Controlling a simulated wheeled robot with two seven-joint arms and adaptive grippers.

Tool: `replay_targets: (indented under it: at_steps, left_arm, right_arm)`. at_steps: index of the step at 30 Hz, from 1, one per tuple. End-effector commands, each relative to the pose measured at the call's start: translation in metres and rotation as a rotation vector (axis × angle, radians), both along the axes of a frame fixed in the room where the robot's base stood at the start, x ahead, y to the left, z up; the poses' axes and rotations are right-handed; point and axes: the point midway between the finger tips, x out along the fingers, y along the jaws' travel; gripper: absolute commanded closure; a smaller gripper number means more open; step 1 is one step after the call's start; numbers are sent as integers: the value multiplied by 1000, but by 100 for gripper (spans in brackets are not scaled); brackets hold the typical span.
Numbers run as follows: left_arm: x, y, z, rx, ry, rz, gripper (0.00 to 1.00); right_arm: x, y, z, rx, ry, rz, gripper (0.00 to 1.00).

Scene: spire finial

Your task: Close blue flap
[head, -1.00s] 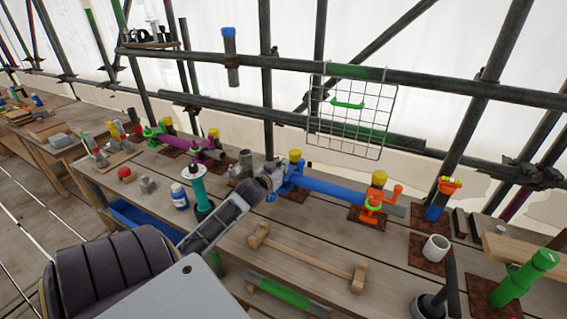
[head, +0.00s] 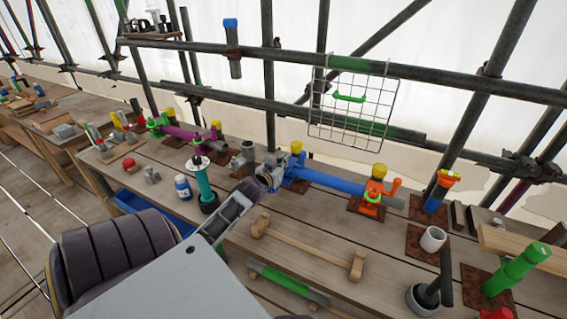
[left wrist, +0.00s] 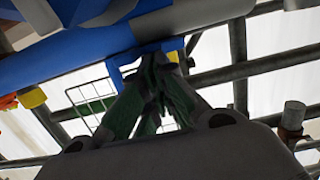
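A blue pipe (head: 330,183) lies along the bench on clamp stands. Blue clamp parts (head: 298,160) with a yellow knob (head: 296,147) stand at its left end. I cannot tell which blue part is the flap, or its angle. My left gripper (head: 268,177) is at that left end, beside the blue clamp. In the left wrist view, its fingers (left wrist: 154,62) meet at the tips, close against or just below a blue bracket (left wrist: 124,60). Contact is unclear, and I see nothing held between them. The blue pipe (left wrist: 40,65) fills the upper left there. My right gripper is not in view.
An orange clamp (head: 372,190) holds the pipe's right end. A wooden-ended bar (head: 308,248) lies in front. A teal-bodied tool (head: 203,180) and a blue bottle (head: 183,188) stand left of my arm. A wire rack (head: 350,105) hangs behind.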

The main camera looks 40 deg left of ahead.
Motion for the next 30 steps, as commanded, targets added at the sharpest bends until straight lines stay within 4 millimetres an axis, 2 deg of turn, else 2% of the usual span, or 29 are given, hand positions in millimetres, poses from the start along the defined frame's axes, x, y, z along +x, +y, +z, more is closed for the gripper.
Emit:
replay_targets:
  at_steps: [1, 7, 14, 30]
  left_arm:
    - [-4, -2, -18, -16, 33, 3, 100]
    - [-7, -3, -18, -17, 32, 2, 100]
    - [-18, -7, -11, -13, 24, 2, 100]
    - [-61, -20, 6, -3, 8, 1, 100]
  right_arm:
    - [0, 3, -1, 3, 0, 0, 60]
    - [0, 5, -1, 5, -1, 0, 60]
    - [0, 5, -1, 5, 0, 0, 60]
    - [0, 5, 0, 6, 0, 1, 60]
